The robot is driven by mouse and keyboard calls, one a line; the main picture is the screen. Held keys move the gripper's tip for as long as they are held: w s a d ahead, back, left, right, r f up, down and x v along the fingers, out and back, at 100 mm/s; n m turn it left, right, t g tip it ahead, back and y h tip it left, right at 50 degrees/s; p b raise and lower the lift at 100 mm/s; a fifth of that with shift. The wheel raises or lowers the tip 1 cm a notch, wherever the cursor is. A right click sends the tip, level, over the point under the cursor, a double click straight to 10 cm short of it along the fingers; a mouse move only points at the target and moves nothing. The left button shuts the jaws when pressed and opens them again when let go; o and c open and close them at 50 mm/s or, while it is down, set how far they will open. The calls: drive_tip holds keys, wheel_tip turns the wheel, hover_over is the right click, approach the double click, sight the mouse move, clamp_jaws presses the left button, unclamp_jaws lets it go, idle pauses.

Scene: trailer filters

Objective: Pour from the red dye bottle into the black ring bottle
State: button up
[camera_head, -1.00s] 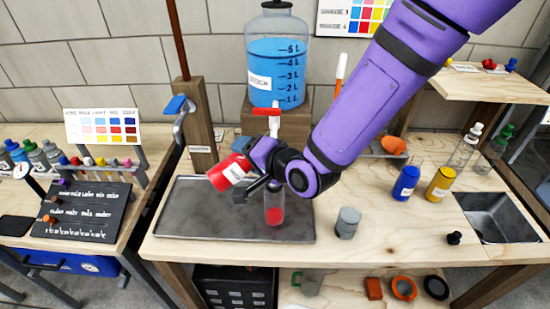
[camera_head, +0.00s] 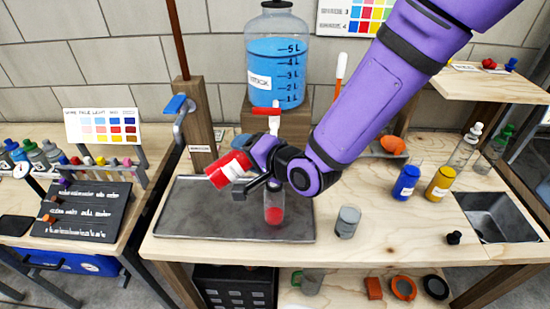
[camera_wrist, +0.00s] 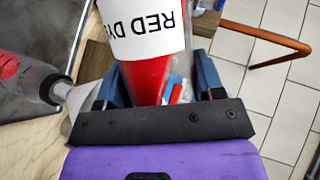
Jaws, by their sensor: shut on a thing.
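The red dye bottle (camera_head: 222,172) is tilted well over, close to lying flat, above the dark tray (camera_head: 190,222). My gripper (camera_head: 250,180) is shut on it; in the wrist view its label reads RED DYE (camera_wrist: 142,22) and the red body sits between the two fingers. A clear bottle (camera_head: 274,210) with red liquid in its lower part stands upright on the tray, just below my gripper. In the wrist view this clear bottle (camera_wrist: 35,78) shows at the left edge. No falling stream is visible.
A large blue stock jug (camera_head: 277,72) stands behind on a wooden block with a red-handled tap (camera_head: 278,112). A small grey container (camera_head: 348,221) stands right of the tray. Blue (camera_head: 406,182) and yellow (camera_head: 440,184) bottles and a sink (camera_head: 495,217) are further right.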

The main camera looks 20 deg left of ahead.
drive_tip(key=shift+r, duration=0.2)
idle(0.6)
drive_tip(key=shift+s+a+f+m+y+p, duration=0.1)
drive_tip(key=shift+s+f+m+y+p, duration=0.05)
drive_tip(key=shift+m+y+p, duration=0.3)
idle(1.1)
